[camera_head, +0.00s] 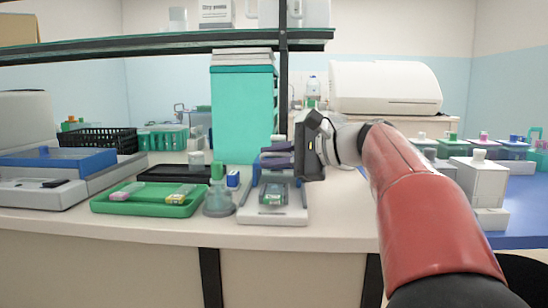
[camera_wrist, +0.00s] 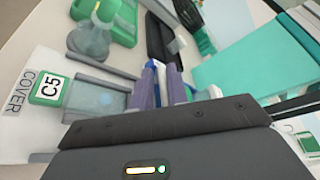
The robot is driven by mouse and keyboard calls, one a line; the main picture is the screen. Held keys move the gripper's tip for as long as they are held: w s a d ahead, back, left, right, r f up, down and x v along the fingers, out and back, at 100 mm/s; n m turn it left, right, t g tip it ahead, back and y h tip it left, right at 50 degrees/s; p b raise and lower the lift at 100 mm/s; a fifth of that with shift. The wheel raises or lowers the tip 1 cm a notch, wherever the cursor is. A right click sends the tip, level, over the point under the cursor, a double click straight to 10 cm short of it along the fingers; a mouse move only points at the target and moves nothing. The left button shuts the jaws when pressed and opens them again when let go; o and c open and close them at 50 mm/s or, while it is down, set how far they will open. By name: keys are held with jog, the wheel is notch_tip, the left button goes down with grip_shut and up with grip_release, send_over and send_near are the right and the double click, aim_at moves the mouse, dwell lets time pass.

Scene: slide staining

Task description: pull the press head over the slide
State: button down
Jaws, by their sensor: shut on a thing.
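The slide (camera_head: 273,193) lies on the pale press base (camera_head: 273,216) on the bench. In the wrist view the slide (camera_wrist: 93,97) shows a green end marked C5, beside a "COVER" label on the base. My gripper (camera_head: 275,155) is at the back of the base, behind the slide. In the wrist view its two purple-grey fingers (camera_wrist: 158,78) are shut on a white-and-blue part, which looks like the press head (camera_wrist: 158,66). The fingers hide much of this part. The press head stands beside the slide, at the end away from the label, not over it.
A green tray (camera_head: 150,208) with two slides lies further left. A tall turquoise stack (camera_head: 243,115) stands behind. The bench right of the base is clear up to a white container (camera_head: 480,180).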

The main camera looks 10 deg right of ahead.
jog(key=s+a, duration=0.1)
jog(key=s, duration=0.1)
jog(key=s+b, duration=0.1)
jog(key=s, duration=0.2)
jog(key=s+a+r, duration=0.1)
jog(key=s, duration=0.2)
jog(key=shift+a+b, duration=0.3)
jog(key=shift+b, duration=0.05)
jog(key=c, duration=1.6)
grip_release()
jog(key=shift+o, duration=0.4)
jog(key=shift+f, duration=0.25)
jog(key=shift+d, duration=0.1)
jog(key=v, duration=0.7)
jog(key=shift+s+d, duration=0.25)
jog(key=shift+s, duration=0.05)
